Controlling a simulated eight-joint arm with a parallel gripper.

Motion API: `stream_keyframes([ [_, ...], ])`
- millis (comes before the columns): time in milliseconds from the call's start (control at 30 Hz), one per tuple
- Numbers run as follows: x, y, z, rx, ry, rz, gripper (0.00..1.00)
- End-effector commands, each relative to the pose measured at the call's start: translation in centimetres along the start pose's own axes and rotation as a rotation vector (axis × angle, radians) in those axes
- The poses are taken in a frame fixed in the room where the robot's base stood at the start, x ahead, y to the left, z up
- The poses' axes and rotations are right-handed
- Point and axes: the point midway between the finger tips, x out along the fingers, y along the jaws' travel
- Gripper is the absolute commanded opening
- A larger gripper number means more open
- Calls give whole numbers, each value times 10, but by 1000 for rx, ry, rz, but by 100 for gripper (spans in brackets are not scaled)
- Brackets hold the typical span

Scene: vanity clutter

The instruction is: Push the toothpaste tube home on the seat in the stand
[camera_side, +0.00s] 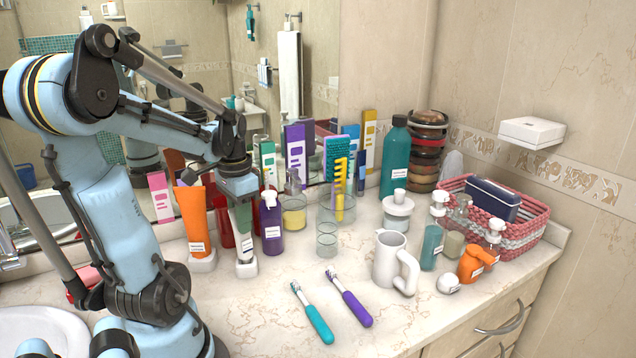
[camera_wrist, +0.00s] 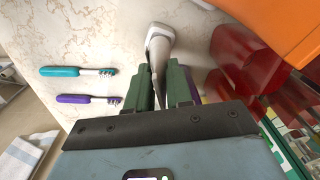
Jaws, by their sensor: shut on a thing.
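My gripper (camera_side: 241,208) points down and is shut on the toothpaste tube (camera_side: 244,244), a pale tube that shows below the green fingers in the side view. The tube stands about upright, its lower end at the small white stand (camera_side: 246,267) on the counter. I cannot tell how deep it sits in the seat. In the wrist view the two green fingers of my gripper (camera_wrist: 162,88) are on either side of the narrow grey part of the tube (camera_wrist: 159,68). The white stand (camera_wrist: 158,32) shows beyond it.
An orange tube (camera_side: 193,220) in another white stand is close left. A purple pump bottle (camera_side: 271,225) is close right, and red containers (camera_side: 223,225) are behind. Two toothbrushes (camera_side: 313,315) (camera_side: 350,300) and a white mug (camera_side: 391,262) are to the right.

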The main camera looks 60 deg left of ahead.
Motion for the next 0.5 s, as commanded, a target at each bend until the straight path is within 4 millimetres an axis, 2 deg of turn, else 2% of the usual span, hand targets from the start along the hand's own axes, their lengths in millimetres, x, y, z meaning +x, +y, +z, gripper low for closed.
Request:
stream_keyframes([
  [500, 12, 0, 0, 0, 0, 0, 9],
])
